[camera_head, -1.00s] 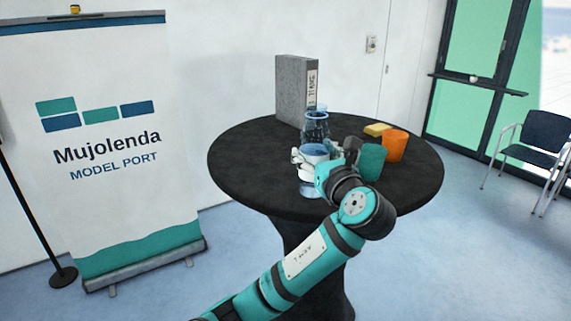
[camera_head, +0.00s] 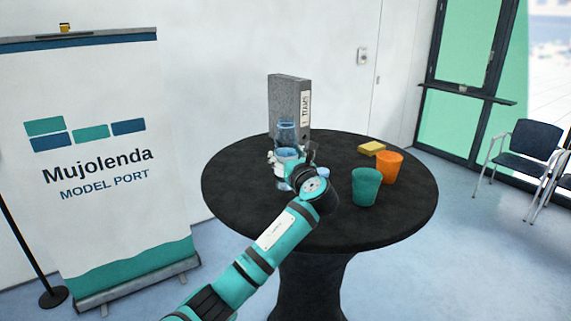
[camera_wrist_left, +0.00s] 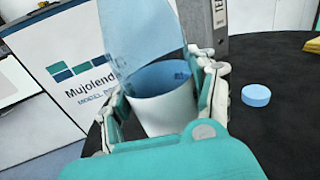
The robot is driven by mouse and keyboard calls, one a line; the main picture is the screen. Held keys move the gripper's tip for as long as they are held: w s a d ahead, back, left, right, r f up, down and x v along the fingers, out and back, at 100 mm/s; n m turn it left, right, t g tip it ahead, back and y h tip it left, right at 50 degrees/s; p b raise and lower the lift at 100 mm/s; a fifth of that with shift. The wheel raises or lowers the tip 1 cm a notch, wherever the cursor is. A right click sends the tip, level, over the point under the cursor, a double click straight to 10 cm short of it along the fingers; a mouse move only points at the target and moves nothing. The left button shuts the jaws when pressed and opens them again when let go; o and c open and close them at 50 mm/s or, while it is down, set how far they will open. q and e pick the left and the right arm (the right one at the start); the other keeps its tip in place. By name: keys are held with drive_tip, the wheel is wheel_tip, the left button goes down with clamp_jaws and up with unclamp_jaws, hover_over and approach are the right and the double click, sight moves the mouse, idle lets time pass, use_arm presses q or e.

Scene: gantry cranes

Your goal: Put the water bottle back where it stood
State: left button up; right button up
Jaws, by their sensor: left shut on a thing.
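The water bottle is clear and bluish with a white band. In the head view its upper part (camera_head: 287,133) shows in front of the grey binder, on the left of the round black table. My left gripper (camera_head: 287,166) is shut around the bottle's white band. The left wrist view shows the bottle (camera_wrist_left: 140,38) between the two fingers of the gripper (camera_wrist_left: 165,98). The bottle's lower end shows only partly beside the gripper, so I cannot tell if it touches the table. My right gripper is out of view.
A grey binder (camera_head: 275,96) stands at the back of the black table (camera_head: 385,225). A green cup (camera_head: 366,187), an orange cup (camera_head: 389,168) and a yellow block (camera_head: 372,148) are on the right. A light-blue disc (camera_wrist_left: 256,95) lies near the bottle. The table's front is clear.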

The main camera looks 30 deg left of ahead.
use_arm(q)
drive_tip(key=shift+f, duration=0.25)
wheel_tip(320, 180, down, 2)
drive_tip(key=shift+f+p, duration=0.1)
drive_tip(key=shift+p, duration=0.6)
drive_tip(key=shift+a+f, duration=0.1)
drive_tip(key=shift+f, duration=0.3)
drive_tip(key=o, duration=1.4)
drive_tip(key=shift+f, duration=0.15)
